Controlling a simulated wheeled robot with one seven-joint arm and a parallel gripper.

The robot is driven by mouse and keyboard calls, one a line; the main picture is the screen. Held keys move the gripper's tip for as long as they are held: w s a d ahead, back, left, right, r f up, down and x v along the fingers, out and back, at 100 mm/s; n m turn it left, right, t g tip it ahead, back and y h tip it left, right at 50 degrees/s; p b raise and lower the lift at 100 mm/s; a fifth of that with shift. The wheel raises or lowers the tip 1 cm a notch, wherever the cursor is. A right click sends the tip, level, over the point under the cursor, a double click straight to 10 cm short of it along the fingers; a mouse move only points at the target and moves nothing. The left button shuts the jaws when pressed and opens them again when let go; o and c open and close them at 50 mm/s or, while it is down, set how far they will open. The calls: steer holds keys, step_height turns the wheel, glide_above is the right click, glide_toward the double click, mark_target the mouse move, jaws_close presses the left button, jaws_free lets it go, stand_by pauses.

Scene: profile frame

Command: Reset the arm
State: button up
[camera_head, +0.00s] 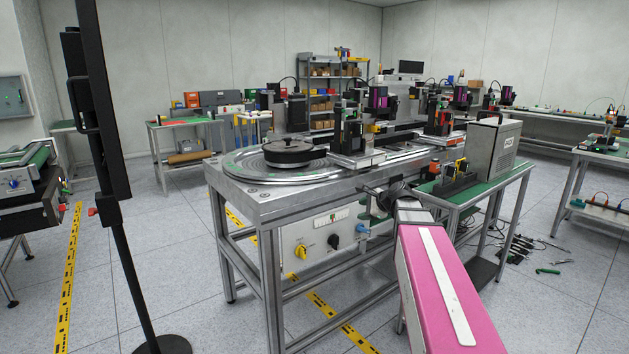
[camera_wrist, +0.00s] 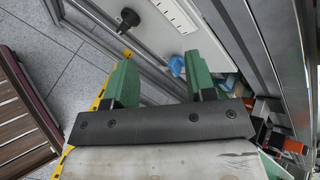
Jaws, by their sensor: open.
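My gripper (camera_wrist: 155,65) is open, with two green fingers set apart on a dark mounting bar in the wrist view. Nothing shows held between them. My pink and white arm reaches forward from the lower right in the head view, and its dark end is beside the near side of the metal workbench (camera_head: 272,203). Just how far the fingers are from the bench I cannot tell. In the wrist view, a pale panel with a black knob (camera_wrist: 129,18) lies beyond the fingers.
The workbench carries a round turntable with a black disc (camera_head: 288,153). A green-topped side table (camera_head: 476,187) with a grey box (camera_head: 493,150) stands close right of my arm. A black pole stand (camera_head: 130,260) is at left. Cables and tools (camera_head: 525,248) lie on the floor at right.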

steer(key=s+f+n+g+h, duration=0.7)
steer(key=s+f+n, duration=1)
steer(key=s+f, duration=0.5)
step_height(320, 180, down, 4)
steer(key=shift+f+g, duration=0.1)
steer(key=shift+g, duration=0.5)
